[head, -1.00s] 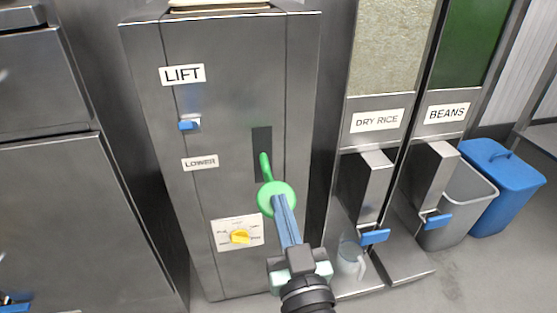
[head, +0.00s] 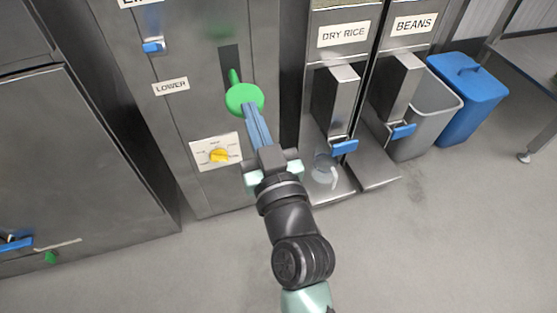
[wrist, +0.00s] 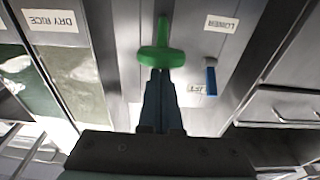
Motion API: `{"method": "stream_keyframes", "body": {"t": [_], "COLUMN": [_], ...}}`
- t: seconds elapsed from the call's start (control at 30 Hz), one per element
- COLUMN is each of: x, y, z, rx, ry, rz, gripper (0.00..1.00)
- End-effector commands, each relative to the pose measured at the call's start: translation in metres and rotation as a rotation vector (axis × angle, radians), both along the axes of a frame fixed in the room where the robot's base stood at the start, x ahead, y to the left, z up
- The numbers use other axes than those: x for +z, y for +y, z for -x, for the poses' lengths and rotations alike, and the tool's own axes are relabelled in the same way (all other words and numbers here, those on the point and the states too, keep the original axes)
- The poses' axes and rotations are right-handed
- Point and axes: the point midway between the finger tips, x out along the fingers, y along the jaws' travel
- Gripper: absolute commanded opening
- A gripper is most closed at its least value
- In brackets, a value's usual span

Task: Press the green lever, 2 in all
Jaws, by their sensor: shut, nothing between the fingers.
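The green lever (head: 244,99) has a round green knob on a short stick coming out of a dark vertical slot in the steel dispenser's front. It also shows in the wrist view (wrist: 162,58), straight beyond my fingers. My gripper (head: 250,110) is shut and empty, its blue fingers pointing at the knob. In the wrist view my gripper (wrist: 160,75) has its fingertips right at the knob's edge. I cannot tell whether they touch it. The fingers cover a small part of the knob in the head view.
The steel dispenser (head: 180,120) carries a LOWER label (head: 171,87), a small blue switch (head: 153,46) and a yellow dial (head: 218,155). To the right stand the DRY RICE dispenser (head: 343,33) with a clear jug (head: 325,169) under it, the BEANS dispenser (head: 414,24), a grey bin (head: 425,120) and a blue bin (head: 470,95). Floor in front is open.

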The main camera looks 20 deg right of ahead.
Motion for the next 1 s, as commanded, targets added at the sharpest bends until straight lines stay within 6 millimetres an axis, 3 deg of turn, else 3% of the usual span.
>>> {"method": "stream_keyframes", "body": {"t": [0.03, 0.5, 0.7, 1.0], "x": [0.006, -0.013, -0.015, -0.014], "y": [0.001, 0.001, 0.001, 0.0], "z": [0.003, 0.078, 0.093, 0.097], "rx": [0.0, 0.001, 0.0, -0.002], "ry": [0.004, -0.002, -0.005, -0.008], "rz": [0.0, 0.0, 0.001, 0.0], "gripper": [0.0, 0.0, 0.0, 0.0]}}
